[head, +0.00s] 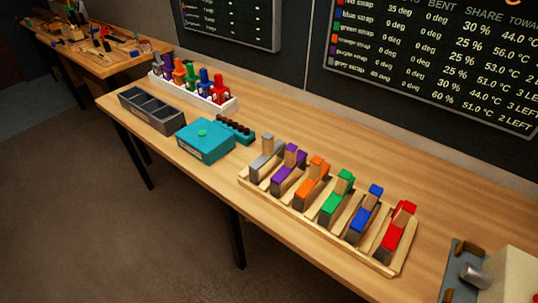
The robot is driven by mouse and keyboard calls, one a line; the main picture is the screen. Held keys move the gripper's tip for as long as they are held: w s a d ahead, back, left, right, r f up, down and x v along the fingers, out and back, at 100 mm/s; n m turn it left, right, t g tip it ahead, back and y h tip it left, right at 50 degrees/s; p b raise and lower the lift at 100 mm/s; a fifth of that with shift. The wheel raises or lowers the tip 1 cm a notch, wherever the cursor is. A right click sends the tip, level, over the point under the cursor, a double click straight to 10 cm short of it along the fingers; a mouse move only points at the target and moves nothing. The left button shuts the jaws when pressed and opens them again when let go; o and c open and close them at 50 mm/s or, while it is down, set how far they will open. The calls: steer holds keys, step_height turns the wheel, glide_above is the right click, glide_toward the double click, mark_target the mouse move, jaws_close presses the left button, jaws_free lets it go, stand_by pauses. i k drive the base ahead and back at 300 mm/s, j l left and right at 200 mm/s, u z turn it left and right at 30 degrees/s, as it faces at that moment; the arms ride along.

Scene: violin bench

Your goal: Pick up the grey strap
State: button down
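The grey strap (259,166) sits in the leftmost slot of a pale wooden rack (318,225) on the bench. A grey raised piece stands at its far end. The purple strap (284,180) lies just right of it, apart from it by a narrow gap. My gripper is not in view.
Orange (309,193), green (334,207), blue (361,223) and red (391,239) straps fill the rack rightward. A teal box (205,145) and a dark tray (151,110) stand left. A metal cylinder fixture (477,274) stands lower right. Bench space (330,140) behind the rack is clear.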

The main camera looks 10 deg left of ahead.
mark_target(270, 149)
steer(key=u, duration=0.3)
steer(key=i+j+u, duration=0.1)
steer(key=i+u, duration=0.2)
steer(key=u, duration=0.15)
steer(key=i+u, duration=0.45)
steer(key=k, duration=0.1)
